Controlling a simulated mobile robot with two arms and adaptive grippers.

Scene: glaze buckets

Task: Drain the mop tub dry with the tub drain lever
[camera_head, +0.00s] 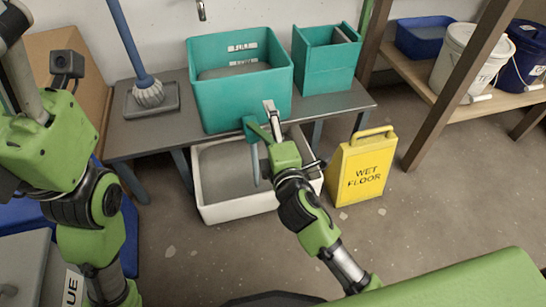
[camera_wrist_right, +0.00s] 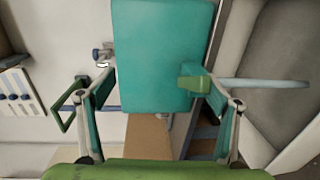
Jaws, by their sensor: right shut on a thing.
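The mop tub (camera_head: 215,105) is a teal box standing on the grey bench, with grey liquid inside. Its flat side also shows in the right wrist view (camera_wrist_right: 160,50). The teal-green drain lever (camera_head: 251,127) is low on the tub's front, and shows beside a fingertip in the right wrist view (camera_wrist_right: 193,83). A thin blue-grey stream (camera_head: 254,166) hangs below it over a white basin (camera_head: 238,211) holding grey liquid. My right gripper (camera_head: 270,122) is at the tub's front, shut on the drain lever; the contact is partly hidden. Only my left arm shows, not its fingers.
A smaller teal bin (camera_head: 325,70) stands right of the tub, and a mop (camera_head: 148,92) stands to its left. A yellow wet-floor sign (camera_head: 364,170) is right of the basin. A wooden shelf (camera_head: 487,105) with buckets is far right. The front floor is partly clear.

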